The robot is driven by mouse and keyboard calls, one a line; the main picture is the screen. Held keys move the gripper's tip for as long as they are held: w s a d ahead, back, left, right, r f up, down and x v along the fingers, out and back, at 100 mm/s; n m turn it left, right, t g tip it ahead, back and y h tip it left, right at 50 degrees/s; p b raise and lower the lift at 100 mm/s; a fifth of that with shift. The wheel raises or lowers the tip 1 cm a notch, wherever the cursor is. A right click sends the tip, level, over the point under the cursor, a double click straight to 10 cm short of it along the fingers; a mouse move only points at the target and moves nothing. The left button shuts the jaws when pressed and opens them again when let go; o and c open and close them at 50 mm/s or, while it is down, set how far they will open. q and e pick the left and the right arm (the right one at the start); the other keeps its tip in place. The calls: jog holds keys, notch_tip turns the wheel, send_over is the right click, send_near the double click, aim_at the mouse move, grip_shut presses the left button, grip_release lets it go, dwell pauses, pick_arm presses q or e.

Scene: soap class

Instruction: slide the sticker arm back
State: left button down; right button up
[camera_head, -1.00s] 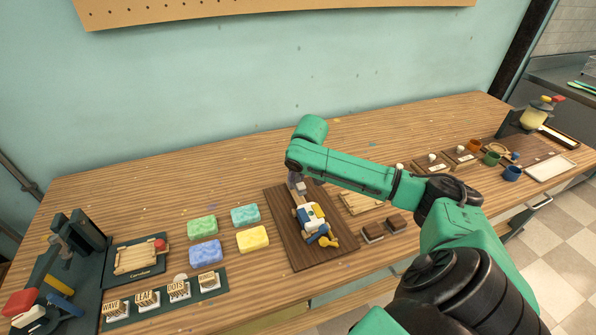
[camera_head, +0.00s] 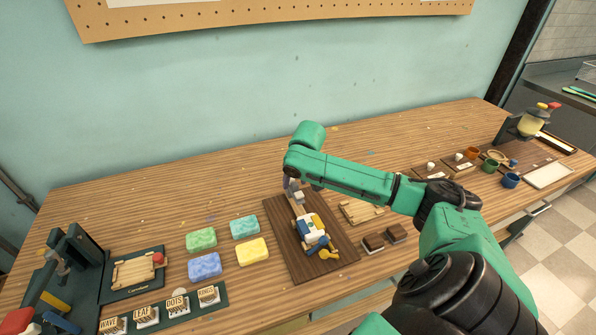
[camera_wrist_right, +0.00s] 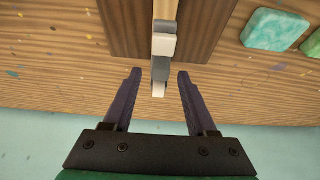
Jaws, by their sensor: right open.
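The sticker device (camera_head: 312,230) stands on a dark wooden board (camera_head: 290,247) in the middle of the table, with white, blue and yellow parts. My right gripper (camera_head: 292,190) is at the back end of this board, pointing down, partly hidden by my own arm. In the right wrist view the gripper (camera_wrist_right: 158,82) is open. A white and grey end piece (camera_wrist_right: 163,45) of a wooden rail lies between and just beyond its fingertips, with a gap on both sides. I cannot tell which part is the sticker arm's handle. My left gripper is not in view.
Green (camera_head: 201,239), teal (camera_head: 245,227), blue (camera_head: 204,265) and yellow (camera_head: 252,250) soaps lie left of the board. Stamps (camera_head: 175,306) stand in front of them. Two brown blocks (camera_head: 373,244) and a wooden tray (camera_head: 360,212) lie on the right. The table behind is clear.

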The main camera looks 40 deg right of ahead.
jog(key=b+v, duration=0.1)
jog(key=v, duration=1.2)
jog(key=shift+s+r, duration=0.2)
jog(key=shift+r, duration=0.1)
jog(key=shift+a, duration=0.1)
